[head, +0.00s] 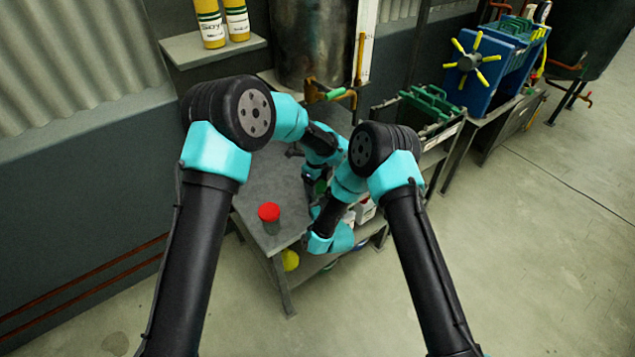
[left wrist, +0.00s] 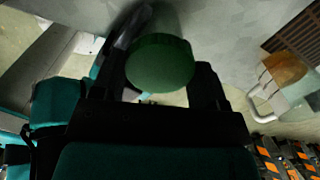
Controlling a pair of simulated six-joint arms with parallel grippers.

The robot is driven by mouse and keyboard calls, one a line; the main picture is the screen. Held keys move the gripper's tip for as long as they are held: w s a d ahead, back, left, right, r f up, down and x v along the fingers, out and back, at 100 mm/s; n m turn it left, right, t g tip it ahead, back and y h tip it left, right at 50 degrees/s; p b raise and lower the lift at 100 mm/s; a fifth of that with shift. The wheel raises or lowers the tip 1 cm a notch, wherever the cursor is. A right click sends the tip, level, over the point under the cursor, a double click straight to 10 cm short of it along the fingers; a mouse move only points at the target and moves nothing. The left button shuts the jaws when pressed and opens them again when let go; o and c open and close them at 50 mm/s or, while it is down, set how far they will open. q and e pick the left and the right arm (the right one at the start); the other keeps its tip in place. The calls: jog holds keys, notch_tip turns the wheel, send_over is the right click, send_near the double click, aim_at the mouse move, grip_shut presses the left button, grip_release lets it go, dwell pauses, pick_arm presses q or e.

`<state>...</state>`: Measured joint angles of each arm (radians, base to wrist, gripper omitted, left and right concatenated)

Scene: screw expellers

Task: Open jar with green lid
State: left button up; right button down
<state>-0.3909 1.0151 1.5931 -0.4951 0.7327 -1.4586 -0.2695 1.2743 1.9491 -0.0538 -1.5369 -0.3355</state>
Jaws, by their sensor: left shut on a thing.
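The jar with the green lid (left wrist: 160,62) sits between the fingers of my left gripper (left wrist: 160,85) in the left wrist view. The jaws are shut on it. The lid faces that camera, and the jar's body shows only as a blurred part behind it. In the head view, my left gripper (head: 312,178) is low over the grey table (head: 262,185), and a small patch of green (head: 320,187) shows beside it, mostly hidden by my arms. My right arm reaches down by the table's right edge; its gripper fingers are hidden.
A jar with a red lid (head: 269,212) stands near the table's front corner. A yellow object (head: 290,260) is on the lower shelf. A large metal tank (head: 312,45) stands behind. A blue press with a yellow wheel (head: 478,62) is at the right. The front floor is clear.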

pick_arm(q)
jog(key=shift+r, duration=0.5)
jog(key=shift+r, duration=0.35)
jog(key=shift+r, duration=0.3)
dwell(0.4)
jog(key=shift+r, duration=1.95)
pick_arm(e)
jog(key=shift+c, duration=1.2)
grip_release()
